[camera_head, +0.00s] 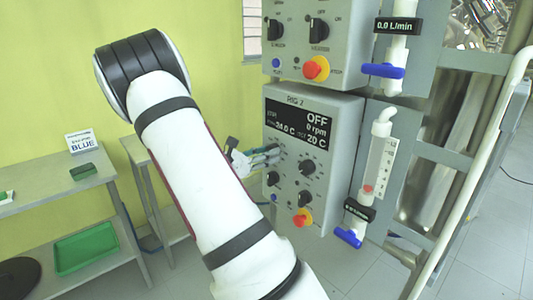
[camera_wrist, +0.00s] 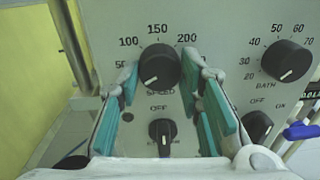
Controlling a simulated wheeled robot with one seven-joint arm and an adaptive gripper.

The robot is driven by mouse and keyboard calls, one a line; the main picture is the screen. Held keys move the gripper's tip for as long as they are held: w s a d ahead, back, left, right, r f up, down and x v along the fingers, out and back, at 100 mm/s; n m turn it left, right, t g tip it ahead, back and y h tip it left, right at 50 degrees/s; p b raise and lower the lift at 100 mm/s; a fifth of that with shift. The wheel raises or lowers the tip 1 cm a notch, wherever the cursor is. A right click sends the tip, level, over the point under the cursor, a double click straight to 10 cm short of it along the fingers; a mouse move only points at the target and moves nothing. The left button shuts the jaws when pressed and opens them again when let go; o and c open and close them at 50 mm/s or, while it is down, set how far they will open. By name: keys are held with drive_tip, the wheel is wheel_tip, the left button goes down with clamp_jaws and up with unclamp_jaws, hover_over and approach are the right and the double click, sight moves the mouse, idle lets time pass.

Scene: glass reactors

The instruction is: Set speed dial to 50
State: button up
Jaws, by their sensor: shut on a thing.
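The black speed dial (camera_wrist: 158,66) sits on the grey panel of RIG 2 (camera_head: 335,150), with marks 50, 100, 150 and 200 around it. Its white pointer line points down and left, below the 50 mark. My gripper (camera_wrist: 161,72) is shut on the dial, with one teal-padded finger on each side. In the head view my gripper (camera_head: 262,158) is at the panel's left side and partly hides the dial. The RIG 2 display (camera_head: 298,124) reads OFF, 0 rpm, 34.0 C and 20 C.
The bath dial (camera_wrist: 286,61) is right of the speed dial. An OFF switch (camera_wrist: 162,131) is below it. A red-and-orange button (camera_head: 302,217) is at the panel's bottom. Another control box (camera_head: 318,45) is above. A grey table (camera_head: 60,195) stands at left.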

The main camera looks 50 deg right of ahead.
drive_tip(key=m, duration=0.5)
drive_tip(key=shift+r+m+p, duration=0.1)
drive_tip(key=shift+m+p, duration=0.2)
drive_tip(key=shift+p, duration=0.05)
idle(0.5)
drive_tip(key=o, duration=1.2)
drive_tip(key=shift+c, duration=0.2)
drive_tip(key=v, duration=1.2)
drive_tip(key=shift+r, duration=0.1)
drive_tip(key=shift+s+a+m, duration=0.1)
drive_tip(key=shift+m, duration=0.2)
